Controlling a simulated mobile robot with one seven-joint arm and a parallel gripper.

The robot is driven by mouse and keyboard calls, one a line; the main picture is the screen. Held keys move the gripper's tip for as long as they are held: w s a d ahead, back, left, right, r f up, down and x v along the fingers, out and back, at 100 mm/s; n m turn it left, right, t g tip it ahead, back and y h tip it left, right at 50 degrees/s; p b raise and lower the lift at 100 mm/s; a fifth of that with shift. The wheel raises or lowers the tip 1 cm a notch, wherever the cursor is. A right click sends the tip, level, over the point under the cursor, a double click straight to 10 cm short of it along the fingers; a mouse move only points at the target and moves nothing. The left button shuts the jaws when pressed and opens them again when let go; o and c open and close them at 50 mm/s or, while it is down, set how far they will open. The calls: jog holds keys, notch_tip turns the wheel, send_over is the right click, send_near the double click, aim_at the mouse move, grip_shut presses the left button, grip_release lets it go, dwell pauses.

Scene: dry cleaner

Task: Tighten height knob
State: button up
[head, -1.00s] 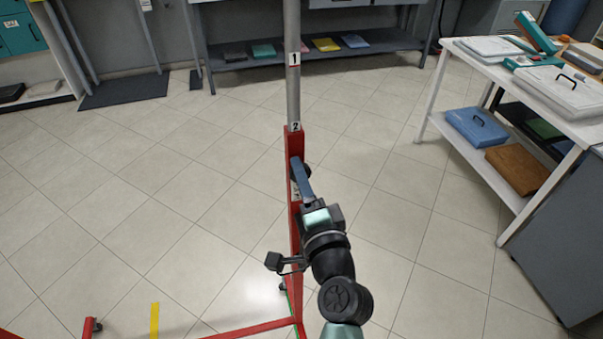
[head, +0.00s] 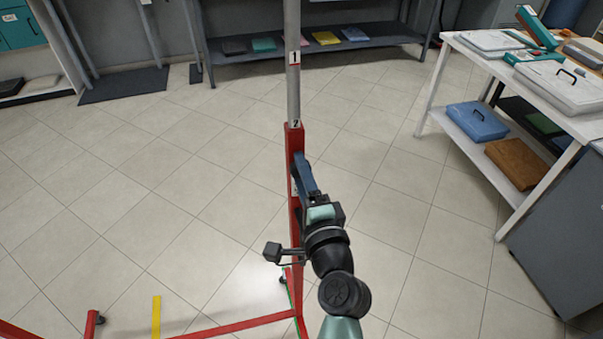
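A red upright post (head: 294,138) holds a grey metal pole (head: 293,88) that rises out of its top. Number labels 1 and 2 show on the pole. My gripper (head: 302,166), with blue fingers, is at the upper part of the red post, at its right side. The black height knob is not clearly visible now; the fingers cover the place where it showed. I cannot tell whether the fingers are around the knob, or how far apart they are.
Red base bars (head: 235,325) run along the floor at the lower left, near a yellow floor strip (head: 156,318). A white table (head: 470,60) with cases stands at the right, beside a grey cabinet (head: 555,245). A grey shelf (head: 385,41) stands behind. The tiled floor between is clear.

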jog(key=shift+o, duration=1.4)
jog(key=b+v, duration=0.2)
jog(key=v, duration=1.1)
jog(key=shift+b, duration=0.3)
